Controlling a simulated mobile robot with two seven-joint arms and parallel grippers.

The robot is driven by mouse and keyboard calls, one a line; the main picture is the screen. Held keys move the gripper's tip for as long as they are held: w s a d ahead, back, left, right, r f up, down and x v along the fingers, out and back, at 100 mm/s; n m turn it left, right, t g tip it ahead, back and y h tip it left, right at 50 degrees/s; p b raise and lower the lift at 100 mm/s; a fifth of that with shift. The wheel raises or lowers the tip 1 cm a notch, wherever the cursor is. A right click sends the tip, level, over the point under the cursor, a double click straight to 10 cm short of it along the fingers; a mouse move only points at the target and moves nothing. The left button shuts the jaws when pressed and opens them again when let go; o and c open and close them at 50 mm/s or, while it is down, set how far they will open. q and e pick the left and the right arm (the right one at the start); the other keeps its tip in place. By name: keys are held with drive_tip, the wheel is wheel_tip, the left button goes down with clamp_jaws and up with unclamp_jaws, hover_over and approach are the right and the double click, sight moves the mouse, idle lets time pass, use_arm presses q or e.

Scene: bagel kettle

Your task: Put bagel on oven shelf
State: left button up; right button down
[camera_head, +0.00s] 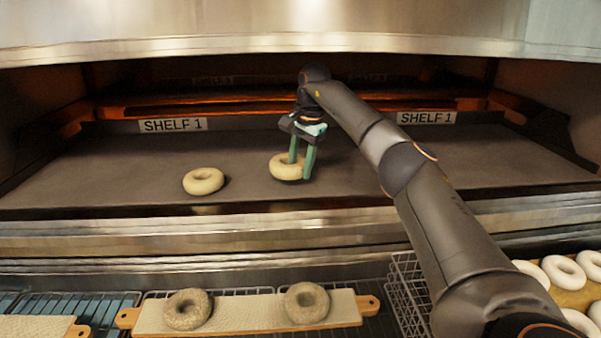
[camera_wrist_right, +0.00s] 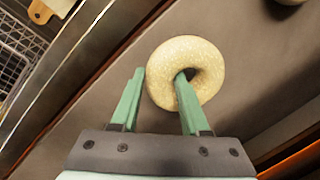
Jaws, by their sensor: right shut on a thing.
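My right gripper (camera_head: 301,165) is inside the oven, shut on a pale seeded bagel (camera_head: 281,166), with one green finger in the hole and the other outside the ring. The wrist view also shows this bagel (camera_wrist_right: 208,62) between and around the fingers (camera_wrist_right: 158,88). It is at or just above the oven shelf (camera_head: 100,180); I cannot tell whether it touches. Another bagel (camera_head: 203,181) lies flat on the shelf to its left. My left gripper is not in view.
A wooden board (camera_head: 245,312) below the oven bears two bagels (camera_head: 187,309). A wire basket (camera_head: 405,290) stands right of it, near several pale bagels (camera_head: 563,271). The oven's metal front edge (camera_head: 150,235) runs across. The shelf has free room on both sides.

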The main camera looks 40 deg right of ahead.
sight(301, 175)
drive_tip(key=shift+f, duration=1.5)
drive_tip(key=shift+f, duration=0.15)
drive_tip(key=shift+c, duration=2)
unclamp_jaws()
drive_tip(key=r, duration=0.2)
drive_tip(key=s+r, duration=0.1)
drive_tip(key=r, duration=0.4)
drive_tip(key=shift+s+r, duration=0.25)
drive_tip(key=shift+r, duration=0.1)
